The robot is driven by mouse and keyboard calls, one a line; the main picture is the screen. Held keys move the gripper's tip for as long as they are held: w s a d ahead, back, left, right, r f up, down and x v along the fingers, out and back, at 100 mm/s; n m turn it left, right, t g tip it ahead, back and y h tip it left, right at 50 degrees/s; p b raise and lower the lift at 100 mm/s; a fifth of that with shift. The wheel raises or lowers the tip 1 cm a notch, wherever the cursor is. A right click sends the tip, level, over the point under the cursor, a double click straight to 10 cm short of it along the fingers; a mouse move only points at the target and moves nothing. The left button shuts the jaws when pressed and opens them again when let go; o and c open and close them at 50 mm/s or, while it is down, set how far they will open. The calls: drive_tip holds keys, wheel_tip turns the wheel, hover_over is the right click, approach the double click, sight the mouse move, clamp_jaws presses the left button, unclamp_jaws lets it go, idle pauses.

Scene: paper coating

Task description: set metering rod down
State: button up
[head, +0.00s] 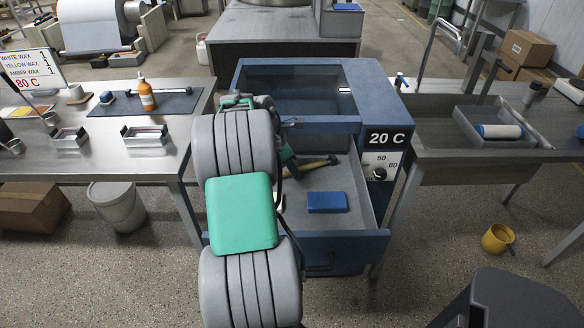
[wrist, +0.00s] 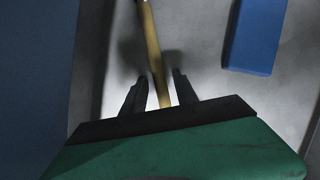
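A thin rod with dark ends (head: 174,91), which looks like the metering rod, lies on the dark mat (head: 124,103) on the left table. My gripper (head: 296,171) is away from it, down in the open drawer of the blue cabinet. In the wrist view, my gripper's two dark fingers (wrist: 158,80) are apart. A tool's wooden handle (wrist: 152,40) runs between them with gaps on both sides; I cannot tell how deep the fingers reach. The handle also shows in the head view (head: 314,164). My arm hides part of the drawer.
A blue block (head: 327,202) lies in the drawer, right of the handle; the drawer walls (head: 362,185) are close around my gripper. An orange bottle (head: 147,94) stands on the mat. A grey tray (head: 486,140) with a white roller (head: 501,131) is on the right table.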

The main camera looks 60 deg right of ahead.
drive_tip(key=shift+r, duration=0.1)
drive_tip(key=p+v, duration=0.2)
drive_tip(key=v, duration=1)
drive_tip(key=w+a+r+m+t, duration=0.1)
drive_tip(key=w+a, duration=0.3)
drive_tip(key=a, duration=0.3)
drive_tip(key=w+a+r+m+t, duration=0.1)
drive_tip(key=w+a+m, duration=0.15)
drive_tip(key=a, duration=0.45)
drive_tip(key=w+a+m+t, duration=0.1)
drive_tip(key=w+a+t, duration=0.1)
drive_tip(key=w+a, duration=0.35)
drive_tip(key=s+a+f+m+t+y, duration=0.1)
drive_tip(key=s+a+f+m, duration=0.1)
drive_tip(key=a, duration=1.1)
drive_tip(key=s+a+f+m+t+y, duration=0.1)
drive_tip(key=s+a+f+m+y, duration=0.1)
drive_tip(key=a, duration=1.2)
drive_tip(key=shift+s+a+m, duration=0.15)
drive_tip(key=shift+s+m, duration=0.6)
drive_tip(key=shift+s, duration=0.45)
